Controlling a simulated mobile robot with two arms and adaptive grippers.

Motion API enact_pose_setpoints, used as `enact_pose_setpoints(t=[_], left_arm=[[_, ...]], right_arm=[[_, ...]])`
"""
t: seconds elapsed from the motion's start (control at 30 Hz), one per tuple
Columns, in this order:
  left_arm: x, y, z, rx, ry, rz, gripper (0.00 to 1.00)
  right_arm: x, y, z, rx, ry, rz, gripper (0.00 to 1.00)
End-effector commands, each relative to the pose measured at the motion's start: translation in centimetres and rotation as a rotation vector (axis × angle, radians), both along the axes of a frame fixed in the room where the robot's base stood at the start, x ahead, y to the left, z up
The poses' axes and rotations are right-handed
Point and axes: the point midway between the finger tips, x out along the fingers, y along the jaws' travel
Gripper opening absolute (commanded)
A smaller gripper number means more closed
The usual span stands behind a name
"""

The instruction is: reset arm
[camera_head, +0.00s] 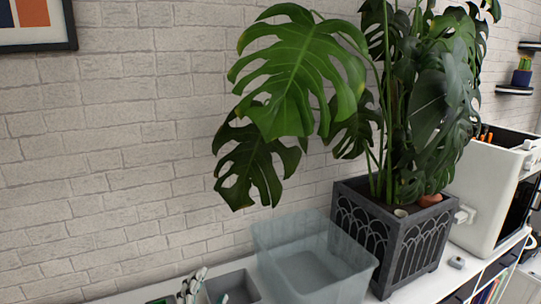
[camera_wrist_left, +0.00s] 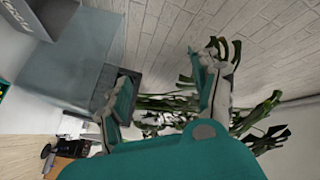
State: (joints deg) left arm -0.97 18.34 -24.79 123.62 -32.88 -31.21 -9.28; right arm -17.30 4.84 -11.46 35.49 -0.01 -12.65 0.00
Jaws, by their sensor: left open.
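My left gripper (camera_head: 192,284) shows at the bottom edge of the head view, in front of a small grey open box. Only its white and dark finger parts show there. In the left wrist view the two fingers of my left gripper (camera_wrist_left: 165,92) stand wide apart, with teal inner pads and nothing between them. The teal palm fills the bottom of that view. My right gripper is in neither view.
A clear bin (camera_head: 338,262) stands right of the grey box (camera_head: 239,285). A monstera (camera_head: 297,75) in a dark planter (camera_head: 416,242) stands behind it on the white shelf top (camera_head: 419,289). A white machine (camera_head: 487,190) is at the right. Free room lies before the brick wall (camera_head: 120,150).

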Motion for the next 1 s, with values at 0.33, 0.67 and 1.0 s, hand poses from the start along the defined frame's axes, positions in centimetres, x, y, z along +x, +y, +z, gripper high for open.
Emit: enact_pose_setpoints(t=[0.33, 0.67, 1.0], left_arm=[[-13.8, 7.4, -16.1, -0.441, 0.824, 0.409, 0.65], [-24.6, 7.8, -20.5, -0.573, 1.221, 0.572, 0.65], [-25.8, 7.5, -28.9, -0.583, 1.337, 0.615, 0.65]], right_arm=[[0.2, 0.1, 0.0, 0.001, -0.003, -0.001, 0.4], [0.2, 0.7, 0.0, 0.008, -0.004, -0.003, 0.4], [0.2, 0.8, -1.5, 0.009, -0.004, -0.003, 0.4]])
